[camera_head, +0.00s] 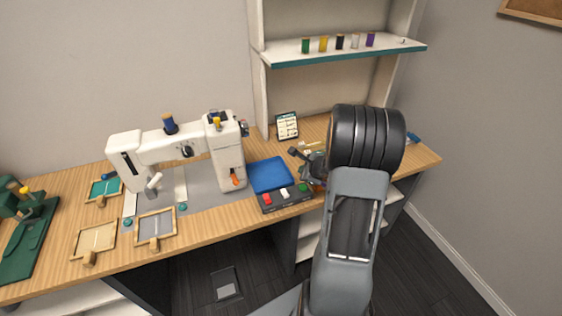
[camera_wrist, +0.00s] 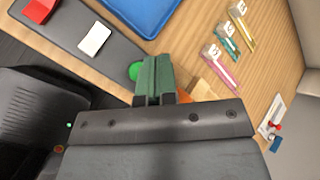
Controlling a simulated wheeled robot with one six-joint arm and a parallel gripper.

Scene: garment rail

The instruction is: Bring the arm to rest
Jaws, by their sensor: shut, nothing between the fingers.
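My arm reaches up over the right part of the wooden table in the head view, with dark ringed joints and grey links. My gripper (camera_wrist: 153,78) shows in the wrist view with its two green fingers together and nothing between them. In the head view the gripper is mostly hidden behind my arm, near the right end of the dark button panel (camera_head: 284,198). In the wrist view the fingertips are beside a green button (camera_wrist: 136,71) on that panel; I cannot tell whether they touch it. An orange object (camera_wrist: 183,96) is partly hidden beside the fingers.
A white sewing machine (camera_head: 228,155) stands left of a blue mat (camera_head: 270,174). Wooden-framed pieces (camera_head: 155,227) lie on the table at left. A shelf (camera_head: 345,52) with several thread spools is above. Small labelled tools (camera_wrist: 222,60) lie right of the fingers.

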